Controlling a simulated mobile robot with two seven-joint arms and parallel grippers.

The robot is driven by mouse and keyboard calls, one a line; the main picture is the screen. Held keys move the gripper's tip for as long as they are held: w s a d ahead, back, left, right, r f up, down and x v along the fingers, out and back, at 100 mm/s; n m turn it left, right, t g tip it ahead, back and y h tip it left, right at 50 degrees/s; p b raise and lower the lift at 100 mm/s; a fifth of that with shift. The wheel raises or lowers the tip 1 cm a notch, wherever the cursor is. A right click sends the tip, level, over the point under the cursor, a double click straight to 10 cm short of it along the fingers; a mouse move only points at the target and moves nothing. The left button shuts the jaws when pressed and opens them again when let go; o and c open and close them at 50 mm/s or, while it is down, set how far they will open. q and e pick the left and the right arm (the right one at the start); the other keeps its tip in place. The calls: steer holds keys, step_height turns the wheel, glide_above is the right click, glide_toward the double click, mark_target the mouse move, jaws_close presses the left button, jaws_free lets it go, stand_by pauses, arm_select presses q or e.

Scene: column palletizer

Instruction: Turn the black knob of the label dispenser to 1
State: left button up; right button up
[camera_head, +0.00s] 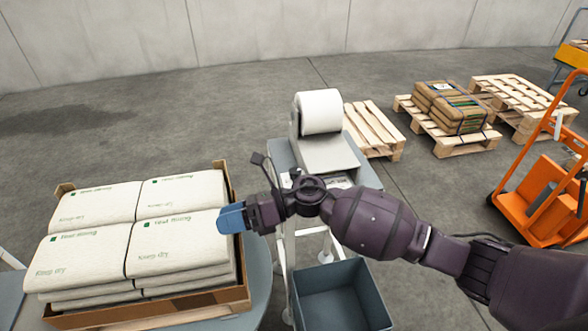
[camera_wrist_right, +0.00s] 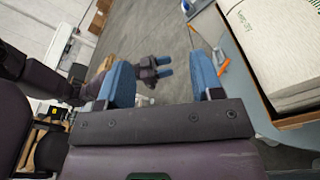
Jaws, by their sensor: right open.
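The label dispenser (camera_head: 312,146) is a grey machine with a white roll (camera_head: 320,111), on a stand in the middle of the head view. I cannot make out its black knob; my right arm covers part of the dispenser's front. My right gripper (camera_head: 231,218) reaches left past the dispenser's near side, its blue fingertips over the edge of the bag stack. In the right wrist view its two blue fingers (camera_wrist_right: 162,84) are wide apart with nothing between them. My left gripper (camera_wrist_right: 166,67) shows small beyond them, its blue tips apart and empty; it is outside the head view.
White bags (camera_head: 85,248) fill a cardboard tray (camera_head: 243,290) at the left, close to my right fingertips. A blue-grey bin (camera_head: 345,300) stands below my right arm. Wooden pallets (camera_head: 372,128) and an orange lift truck (camera_head: 540,215) stand at the right. The floor behind is clear.

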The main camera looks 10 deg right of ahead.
steer(key=n+g+h, duration=0.2)
steer(key=n, duration=0.1)
step_height(320, 180, up, 6)
steer(key=n+t+h, duration=0.3)
steer(key=n+h, duration=0.7)
steer(key=h, duration=0.5)
glide_above(294, 171)
steer(key=shift+f, duration=0.3)
step_height(294, 171, down, 10)
steer(key=shift+r+p, duration=0.2)
steer(key=shift+p, duration=0.15)
steer(key=shift+c, duration=0.3)
steer(key=c, duration=0.9)
steer(key=shift+o, duration=0.2)
